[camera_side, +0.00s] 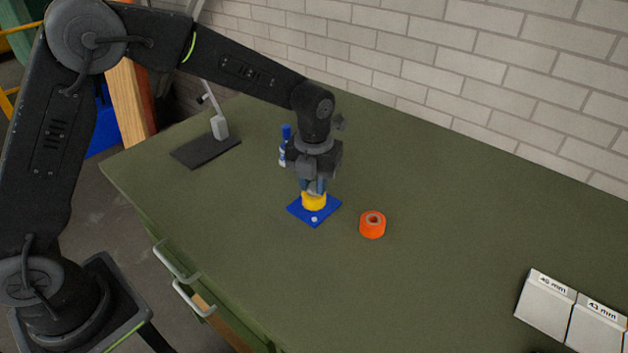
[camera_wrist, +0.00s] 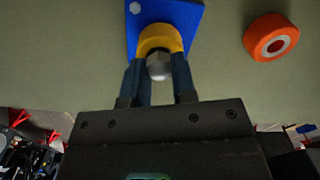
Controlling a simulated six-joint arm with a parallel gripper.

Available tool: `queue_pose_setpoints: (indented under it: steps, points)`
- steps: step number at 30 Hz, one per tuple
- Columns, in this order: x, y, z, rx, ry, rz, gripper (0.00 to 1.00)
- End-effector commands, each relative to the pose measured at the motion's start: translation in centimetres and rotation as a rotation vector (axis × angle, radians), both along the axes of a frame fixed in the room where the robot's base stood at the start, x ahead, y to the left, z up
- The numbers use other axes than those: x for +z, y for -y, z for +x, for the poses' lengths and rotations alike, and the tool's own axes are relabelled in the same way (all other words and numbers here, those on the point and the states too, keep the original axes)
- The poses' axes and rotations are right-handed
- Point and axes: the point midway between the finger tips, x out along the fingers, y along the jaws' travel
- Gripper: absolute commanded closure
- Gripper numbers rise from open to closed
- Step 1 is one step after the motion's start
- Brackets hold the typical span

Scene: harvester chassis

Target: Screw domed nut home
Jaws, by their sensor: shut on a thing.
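A silver domed nut (camera_wrist: 159,66) sits between my gripper's fingers (camera_wrist: 158,82) in the wrist view. My gripper is shut on it and points down, and it also shows in the side view (camera_side: 315,188). Just below the nut is a yellow ring (camera_side: 314,202), standing on a blue plate (camera_side: 311,217); the ring also shows in the wrist view (camera_wrist: 161,38). The fingers and nut are at the top of the ring. The thread under the nut is hidden, and I cannot tell how deep the nut sits.
An orange ring (camera_side: 372,225) lies on the green bench (camera_side: 440,230) to the right of the plate. A blue-and-white bottle (camera_side: 285,148) stands behind my gripper. Grey boxes (camera_side: 546,300) marked in mm are at the front right. A dark-based stand (camera_side: 205,150) is at back left.

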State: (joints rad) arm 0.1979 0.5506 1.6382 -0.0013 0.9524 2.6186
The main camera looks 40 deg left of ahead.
Motion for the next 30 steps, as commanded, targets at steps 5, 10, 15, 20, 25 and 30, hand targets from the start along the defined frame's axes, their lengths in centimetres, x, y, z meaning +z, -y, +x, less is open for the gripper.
queue_pose_setpoints:
  steps: [5,10,15,20,25,30]
  points:
    - [-0.02,0.01,-0.03,0.002,-0.001,0.000,0.64]
    - [-0.01,0.01,-0.02,0.003,-0.001,0.000,0.60]
    - [0.00,0.00,-0.01,0.052,0.000,0.000,0.60]
    - [0.00,0.00,-0.01,0.260,0.000,0.000,0.60]
    - [0.00,0.00,-0.01,0.427,0.000,0.000,0.60]
    - [0.01,0.00,-0.01,0.458,-0.001,0.000,0.60]
